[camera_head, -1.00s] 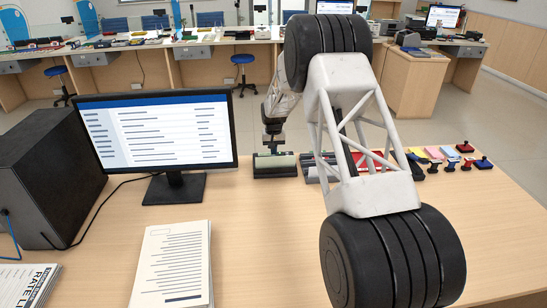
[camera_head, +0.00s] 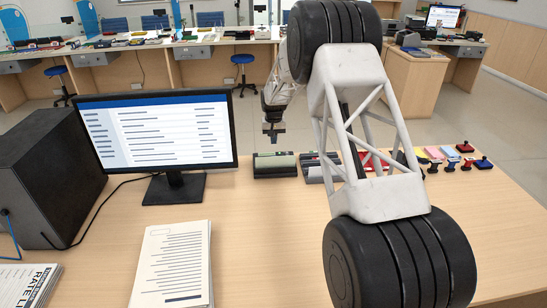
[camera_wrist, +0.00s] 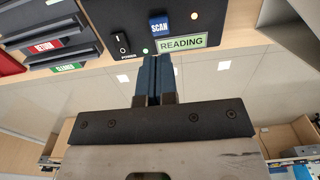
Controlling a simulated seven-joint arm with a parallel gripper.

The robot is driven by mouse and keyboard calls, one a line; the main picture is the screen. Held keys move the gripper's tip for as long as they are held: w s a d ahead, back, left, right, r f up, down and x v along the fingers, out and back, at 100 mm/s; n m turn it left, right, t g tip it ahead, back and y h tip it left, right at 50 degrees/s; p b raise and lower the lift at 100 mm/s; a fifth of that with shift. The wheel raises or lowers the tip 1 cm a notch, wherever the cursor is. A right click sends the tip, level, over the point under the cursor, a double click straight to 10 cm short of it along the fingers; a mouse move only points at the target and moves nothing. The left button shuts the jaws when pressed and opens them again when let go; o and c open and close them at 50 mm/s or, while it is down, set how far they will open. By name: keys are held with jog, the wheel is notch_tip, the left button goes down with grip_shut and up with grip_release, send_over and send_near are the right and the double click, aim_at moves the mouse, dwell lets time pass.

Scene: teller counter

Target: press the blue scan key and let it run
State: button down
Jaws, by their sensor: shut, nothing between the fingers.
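The blue scan key (camera_wrist: 159,25), marked SCAN, sits on a dark panel (camera_wrist: 200,12) in the wrist view. Below it a pale green display (camera_wrist: 181,41) reads READING, and a small green light (camera_wrist: 145,50) shows at its left. My gripper (camera_wrist: 153,60) is shut and empty, its blue fingertips below the key in the picture with a visible gap between. In the head view my gripper (camera_head: 273,137) hangs just beyond and above a dark device with a green top (camera_head: 275,163). The key does not show in the head view.
A power switch (camera_wrist: 121,44) and an orange light (camera_wrist: 194,17) share the panel. Trays labelled RETURN (camera_wrist: 44,46) and CLEARED (camera_wrist: 66,67) are at its left. A monitor (camera_head: 155,132), papers (camera_head: 173,265) and stamps (camera_head: 465,147) stand on the counter.

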jog(key=shift+r, duration=0.8)
jog(key=shift+r, duration=0.1)
jog(key=s+d+r+t, duration=0.1)
jog(key=s+d+r, duration=0.2)
jog(key=s+r, duration=1.05)
jog(key=s+d+r, duration=0.3)
jog(key=s+r, duration=0.7)
jog(key=s, duration=0.7)
jog(key=s+d+f+t, duration=0.1)
jog(key=s+d, duration=0.1)
jog(key=s, duration=3.6)
jog(key=shift+s+d+t, duration=0.15)
jog(key=shift+d+t, duration=0.15)
